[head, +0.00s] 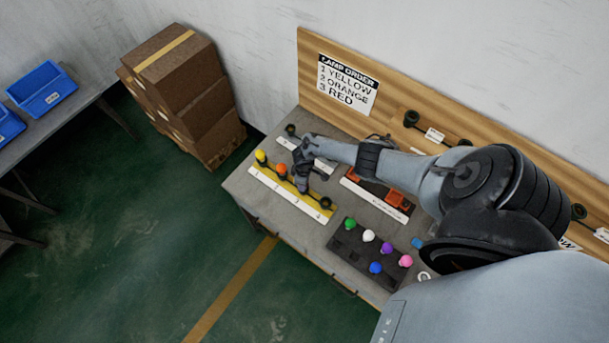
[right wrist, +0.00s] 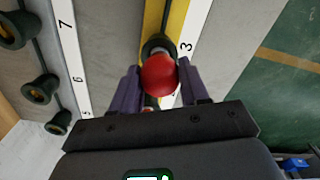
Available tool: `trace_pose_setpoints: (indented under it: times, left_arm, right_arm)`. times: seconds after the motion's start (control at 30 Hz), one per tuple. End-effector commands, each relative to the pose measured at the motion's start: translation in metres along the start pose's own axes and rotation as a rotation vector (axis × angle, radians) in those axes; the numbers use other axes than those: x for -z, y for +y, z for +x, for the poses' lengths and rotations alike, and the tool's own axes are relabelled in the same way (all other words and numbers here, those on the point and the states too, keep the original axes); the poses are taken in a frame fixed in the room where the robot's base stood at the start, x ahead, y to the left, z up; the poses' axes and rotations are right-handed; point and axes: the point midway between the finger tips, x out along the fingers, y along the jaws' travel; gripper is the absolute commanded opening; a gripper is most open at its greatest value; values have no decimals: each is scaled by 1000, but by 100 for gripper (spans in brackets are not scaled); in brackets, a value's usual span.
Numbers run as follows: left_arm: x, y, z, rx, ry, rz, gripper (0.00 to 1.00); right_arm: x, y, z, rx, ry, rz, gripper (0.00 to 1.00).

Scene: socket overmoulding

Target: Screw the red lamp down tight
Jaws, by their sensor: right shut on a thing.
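The red lamp (right wrist: 159,75) sits at a dark socket (right wrist: 157,45) on the yellow strip, beside the number 3, in the right wrist view. My right gripper (right wrist: 158,78) is shut on the lamp, one purple finger on each side. How deep the lamp sits in the socket is hidden. In the head view my right gripper (head: 301,178) is over the row and hides the red lamp. A yellow lamp (head: 260,155) and an orange lamp (head: 281,169) stand to its left on the same strip. My left gripper is in neither view.
An empty socket (head: 325,203) is at the strip's right end. A dark tray (head: 341,241) of several coloured lamps stands in front. A sign (head: 345,82) lists yellow, orange, red. An orange-red item (head: 395,198) lies behind another white label strip (head: 375,200).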

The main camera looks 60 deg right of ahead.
Motion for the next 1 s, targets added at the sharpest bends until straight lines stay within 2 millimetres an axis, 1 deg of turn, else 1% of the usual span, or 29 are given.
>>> trace_pose_setpoints:
  times: [0.3,0.37,0.5,0.6,0.9,0.97,1.0]
  left_arm:
    - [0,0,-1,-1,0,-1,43]
    - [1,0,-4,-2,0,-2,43]
    - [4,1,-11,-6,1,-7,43]
    - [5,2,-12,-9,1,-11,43]
    - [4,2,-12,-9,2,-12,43]
    - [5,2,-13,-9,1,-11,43]
    - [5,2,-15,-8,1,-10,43]
  right_arm:
    - [0,0,0,-1,0,34,22]
    - [0,0,-1,1,0,93,22]
    - [0,-1,-1,2,0,303,22]
    - [0,-1,0,1,-1,397,22]
    - [0,0,1,-1,0,421,22]
    - [0,0,0,0,0,453,22]
    - [0,-1,0,1,0,497,22]
